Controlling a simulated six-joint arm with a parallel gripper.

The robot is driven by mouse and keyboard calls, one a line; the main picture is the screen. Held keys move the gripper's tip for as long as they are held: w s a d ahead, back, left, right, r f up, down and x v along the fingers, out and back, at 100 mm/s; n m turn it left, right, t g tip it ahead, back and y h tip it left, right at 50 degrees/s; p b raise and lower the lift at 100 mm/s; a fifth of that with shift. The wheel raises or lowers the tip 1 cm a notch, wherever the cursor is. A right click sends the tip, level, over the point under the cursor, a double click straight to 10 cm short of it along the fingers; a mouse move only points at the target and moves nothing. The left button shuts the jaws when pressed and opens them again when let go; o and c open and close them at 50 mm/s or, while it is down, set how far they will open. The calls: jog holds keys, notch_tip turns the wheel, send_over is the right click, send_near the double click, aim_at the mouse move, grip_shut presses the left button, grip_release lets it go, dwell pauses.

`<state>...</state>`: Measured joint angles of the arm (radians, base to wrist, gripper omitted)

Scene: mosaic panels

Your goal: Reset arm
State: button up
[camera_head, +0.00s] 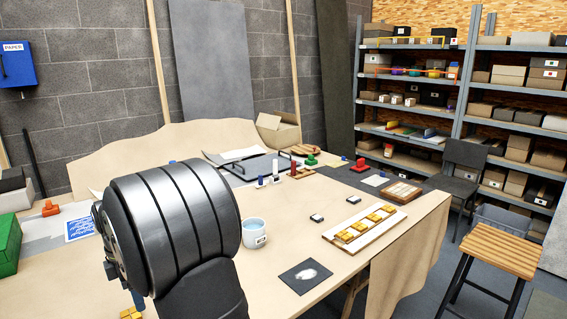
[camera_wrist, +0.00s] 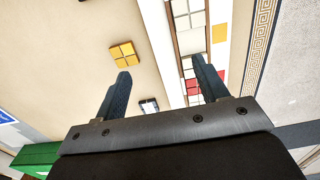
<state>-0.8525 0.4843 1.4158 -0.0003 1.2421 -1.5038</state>
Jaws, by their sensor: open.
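My gripper (camera_wrist: 164,82) is open in the wrist view, its two dark fingers spread wide with nothing held between them. A yellow four-square tile (camera_wrist: 123,54) lies on the table beyond the left finger. A light-edged panel (camera_wrist: 158,38) with white and some red tiles runs past the right finger; that finger hides part of it. A small dark-and-white piece (camera_wrist: 149,105) lies between the fingers on the table. In the head view my arm fills the left foreground and mostly hides the gripper. A white board with several yellow tiles (camera_head: 360,228) lies at the table's right.
A mug (camera_head: 254,234) stands just right of my arm. A dark card (camera_head: 305,276) lies near the front edge, and a framed tray (camera_head: 403,191) at the right. A green box (camera_head: 8,245) is at far left. A stool (camera_head: 490,245) stands off the table.

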jog(key=s+d, duration=0.2)
jog(key=d, duration=1.2)
jog(key=s+a+f, duration=0.1)
jog(key=a+f, duration=0.1)
jog(key=a, duration=0.1)
jog(key=s+a+f, duration=0.1)
jog(key=a+f, duration=0.1)
jog(key=a, duration=0.2)
jog(key=s+a+f, duration=0.1)
jog(key=a+f, duration=0.1)
jog(key=a, duration=0.2)
jog(key=shift+s+a+f, duration=0.1)
jog(key=shift+s+a, duration=0.05)
jog(key=shift+s, duration=0.1)
jog(key=o, duration=0.7)
jog(key=shift+w+a+r+m, duration=0.15)
jog(key=shift+r+m, duration=0.3)
jog(key=shift+m, duration=0.05)
jog(key=w+a+r+m+t+y, duration=0.2)
jog(key=a+r+m+t+y, duration=0.1)
jog(key=r+m, duration=1.2)
jog(key=w+a+f, duration=0.1)
jog(key=f, duration=0.2)
jog(key=w+f+m, duration=0.1)
jog(key=f, duration=0.3)
jog(key=w+a+f+m, duration=0.1)
jog(key=f, duration=0.2)
jog(key=shift+a+f, duration=0.25)
jog(key=shift+a, duration=0.05)
